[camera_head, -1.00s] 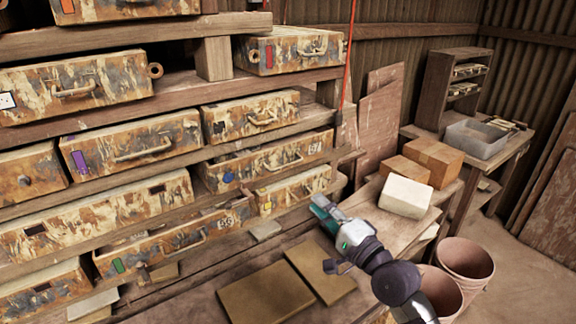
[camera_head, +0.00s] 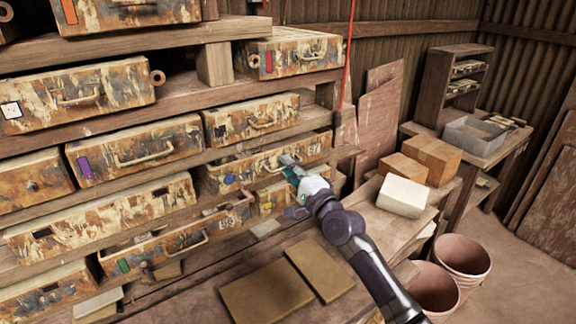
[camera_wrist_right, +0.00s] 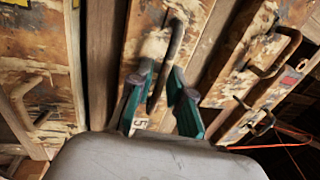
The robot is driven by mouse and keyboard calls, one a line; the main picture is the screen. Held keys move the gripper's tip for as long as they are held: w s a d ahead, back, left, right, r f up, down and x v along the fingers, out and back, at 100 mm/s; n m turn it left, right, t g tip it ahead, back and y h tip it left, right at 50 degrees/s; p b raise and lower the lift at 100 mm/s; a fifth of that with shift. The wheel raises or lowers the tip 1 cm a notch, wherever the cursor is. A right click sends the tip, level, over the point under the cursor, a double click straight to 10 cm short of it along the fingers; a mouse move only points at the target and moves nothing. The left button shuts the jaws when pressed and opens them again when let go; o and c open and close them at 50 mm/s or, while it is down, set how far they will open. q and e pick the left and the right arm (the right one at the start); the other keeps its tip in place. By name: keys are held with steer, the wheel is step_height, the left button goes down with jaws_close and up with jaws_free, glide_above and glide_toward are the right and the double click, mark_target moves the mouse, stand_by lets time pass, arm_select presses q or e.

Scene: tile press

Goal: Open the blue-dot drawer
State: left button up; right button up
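The blue-dot drawer (camera_head: 215,178) is a rust-and-cream drawer in the rack, with a blue dot (camera_head: 229,179) at its front left and a number at its right. Its bar handle (camera_wrist_right: 172,50) shows in the wrist view. My right gripper (camera_head: 289,166) is in front of this drawer at the handle and partly covers it. In the wrist view, the green fingers of my right gripper (camera_wrist_right: 162,100) are apart, with the handle's near end between them. I cannot tell whether they touch it. My left gripper is not in view.
A purple-marked drawer (camera_head: 135,152) is at the left, a green-marked one (camera_head: 150,254) at lower left, and a yellow-marked one (camera_head: 268,203) just below. A red cord (camera_head: 347,60) hangs at the right of the rack. Boxes (camera_head: 404,196) and pots (camera_head: 462,256) stand at right.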

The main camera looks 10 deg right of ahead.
jaws_close()
stand_by(0.5)
